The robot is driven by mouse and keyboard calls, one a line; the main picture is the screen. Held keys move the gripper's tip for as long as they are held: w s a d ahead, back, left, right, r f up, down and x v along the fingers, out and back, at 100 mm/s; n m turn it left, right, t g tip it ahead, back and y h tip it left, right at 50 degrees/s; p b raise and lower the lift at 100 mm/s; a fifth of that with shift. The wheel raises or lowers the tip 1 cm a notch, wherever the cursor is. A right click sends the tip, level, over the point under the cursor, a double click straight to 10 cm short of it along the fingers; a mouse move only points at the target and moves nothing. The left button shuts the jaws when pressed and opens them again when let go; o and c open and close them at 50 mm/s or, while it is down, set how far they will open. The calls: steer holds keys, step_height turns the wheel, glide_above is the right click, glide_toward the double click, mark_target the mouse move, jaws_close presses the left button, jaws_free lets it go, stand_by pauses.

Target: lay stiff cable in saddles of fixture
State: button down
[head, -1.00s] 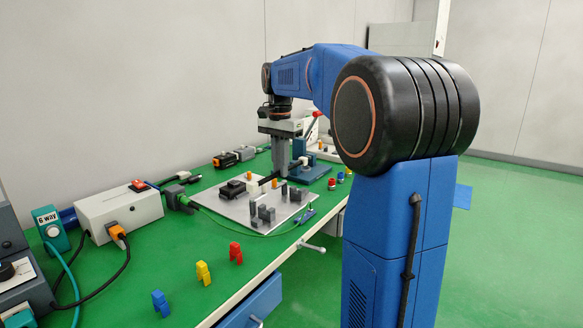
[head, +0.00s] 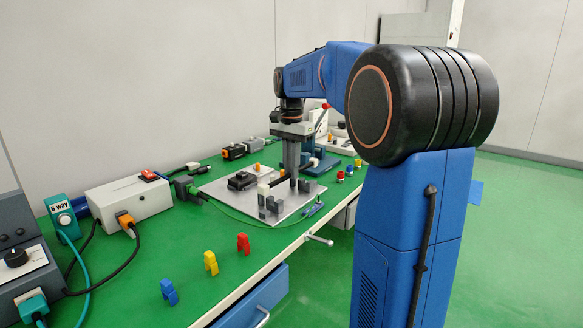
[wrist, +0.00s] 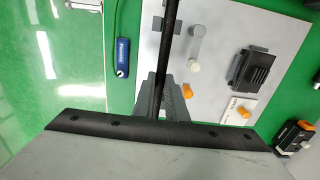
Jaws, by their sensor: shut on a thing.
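The stiff black cable (wrist: 172,35) runs up the wrist view from between my gripper fingers (wrist: 161,82). In the head view my gripper (head: 292,184) points straight down over the fixture plate (head: 231,204), shut on the cable (head: 279,181), which sticks out on both sides of the fingers. Dark grey saddle blocks (head: 270,206) stand on the near part of the plate. In the wrist view a grey saddle (wrist: 176,23) lies close to the cable. I cannot tell whether the cable touches any saddle. The gripped part is partly hidden by the fingers.
A black block (head: 242,181) sits on the plate. A green cable (head: 235,208) curves along the plate's near edge. Blue, yellow and red clips (head: 211,263) stand toward the front left. A blue toggle device (head: 316,165) is behind the gripper.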

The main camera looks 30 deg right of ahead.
steer(key=shift+f, duration=1.35)
steer(key=shift+f, duration=1.4)
stand_by(0.8)
steer(key=c, duration=1.7)
jaws_free()
step_height(320, 180, up, 17)
steer(key=shift+r, duration=0.15)
